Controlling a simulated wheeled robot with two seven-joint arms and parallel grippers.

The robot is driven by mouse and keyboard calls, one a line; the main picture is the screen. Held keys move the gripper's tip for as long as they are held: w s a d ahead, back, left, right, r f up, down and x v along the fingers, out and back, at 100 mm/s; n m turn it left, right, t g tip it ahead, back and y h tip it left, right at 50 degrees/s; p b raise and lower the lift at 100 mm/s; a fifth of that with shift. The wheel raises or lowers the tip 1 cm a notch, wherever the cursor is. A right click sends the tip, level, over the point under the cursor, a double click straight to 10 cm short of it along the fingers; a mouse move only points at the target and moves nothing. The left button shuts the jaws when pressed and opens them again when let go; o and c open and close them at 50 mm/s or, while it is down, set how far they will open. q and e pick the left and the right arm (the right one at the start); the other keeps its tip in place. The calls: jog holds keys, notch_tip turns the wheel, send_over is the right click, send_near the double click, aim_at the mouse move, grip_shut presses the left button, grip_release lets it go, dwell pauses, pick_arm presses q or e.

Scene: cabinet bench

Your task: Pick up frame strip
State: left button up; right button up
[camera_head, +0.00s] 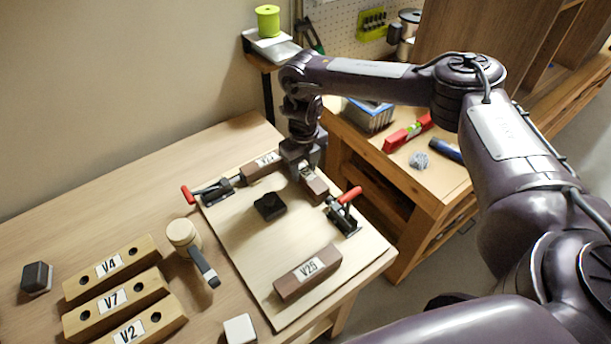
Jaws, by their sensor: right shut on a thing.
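My right gripper (300,172) reaches down at the far corner of a pale board and is shut on a dark brown frame strip (316,185), which slants along the board's right side. The gripper hides the strip's far end. Another brown strip (260,168) with a white label lies along the board's far edge, close left of the gripper. A third brown strip (308,273), labelled V25, lies near the board's front edge. My left gripper is not in view.
Red-handled clamps (211,190) (344,212) stand on the board (250,245), with a black block (269,206) between them. A mallet (190,245) and light wood strips V4 (110,268), V7 (115,303) and V2 (135,332) lie left. A side bench (440,190) stands right.

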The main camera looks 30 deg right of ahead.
jog(key=shift+c, duration=1)
jog(key=shift+r, duration=0.1)
